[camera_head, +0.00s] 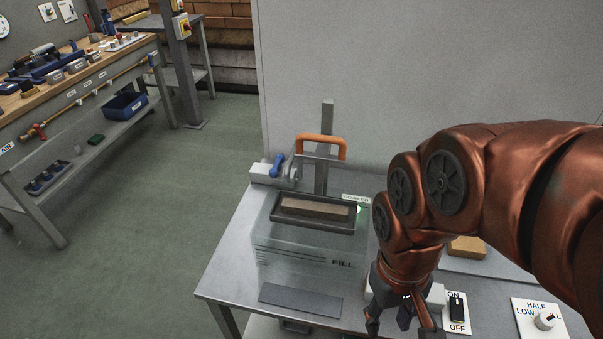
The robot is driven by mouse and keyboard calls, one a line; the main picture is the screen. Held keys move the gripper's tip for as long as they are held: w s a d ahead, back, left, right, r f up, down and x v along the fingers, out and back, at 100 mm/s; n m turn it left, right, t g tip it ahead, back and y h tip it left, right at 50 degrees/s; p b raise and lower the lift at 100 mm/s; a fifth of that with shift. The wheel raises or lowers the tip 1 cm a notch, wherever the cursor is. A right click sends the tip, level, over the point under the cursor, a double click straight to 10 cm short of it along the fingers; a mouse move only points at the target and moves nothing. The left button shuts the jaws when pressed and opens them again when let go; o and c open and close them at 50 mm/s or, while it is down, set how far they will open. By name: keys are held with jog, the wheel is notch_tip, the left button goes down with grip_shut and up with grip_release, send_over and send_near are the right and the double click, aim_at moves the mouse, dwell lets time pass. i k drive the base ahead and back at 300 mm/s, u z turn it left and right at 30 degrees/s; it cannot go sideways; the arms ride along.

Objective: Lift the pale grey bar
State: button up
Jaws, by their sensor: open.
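My gripper (402,323) points down over the grey table, at the lower middle right, with its fingers spread apart. A pale grey, bar-like piece (437,296) shows beside and behind the gripper, left of the ON/OFF switch. The gripper hides much of it, so I cannot tell its full shape or whether the fingers are around it. No contact is visible.
A clear tank (300,255) marked FILL holds a brick (314,207) in a dark tray, under an orange handle (321,148). The ON/OFF switch (457,309) and a dial (545,321) sit right. A tan block (467,248) lies behind my arm. A workbench (75,75) stands left.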

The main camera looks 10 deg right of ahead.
aim_at(290, 206)
jog(key=k, duration=1.25)
jog(key=u, duration=0.6)
jog(key=i, duration=1.1)
jog(key=u, duration=0.45)
